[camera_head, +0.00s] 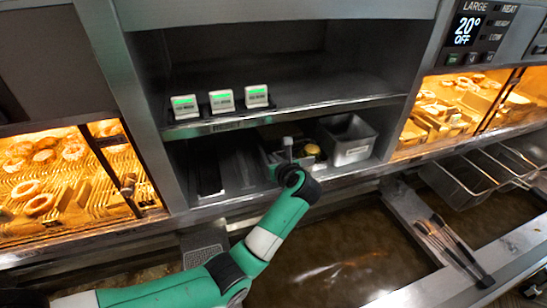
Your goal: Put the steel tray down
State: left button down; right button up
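A steel tray (352,153) with an open top stands at the right of the lower shelf. A second, greyish tray-like container (270,152) shows behind my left gripper, with something yellow-brown (311,150) at its right side. My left gripper (287,146) reaches into the lower shelf, at the front of this second container and left of the steel tray. Its fingers are small and partly hidden by the dark wrist, so I cannot tell whether they are open or shut on the container's edge. My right gripper is not in view.
Three white timers (221,101) with green displays stand on the upper shelf (300,98). The lower shelf's left part holds a dark flat item (209,178). Lit food cabinets flank the shelves. Oil vats (350,250), fryer baskets (470,180) and tongs-like tools (450,242) lie in front.

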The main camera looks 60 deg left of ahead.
pick_arm(q)
jog(key=shift+f, duration=0.15)
jog(key=c, duration=1.3)
grip_release()
jog(key=shift+d+r, duration=0.25)
jog(key=shift+r, duration=0.05)
jog(key=b+v, duration=0.1)
jog(key=v, duration=1)
jog(key=shift+s+d, duration=0.1)
jog(key=shift+d, duration=0.15)
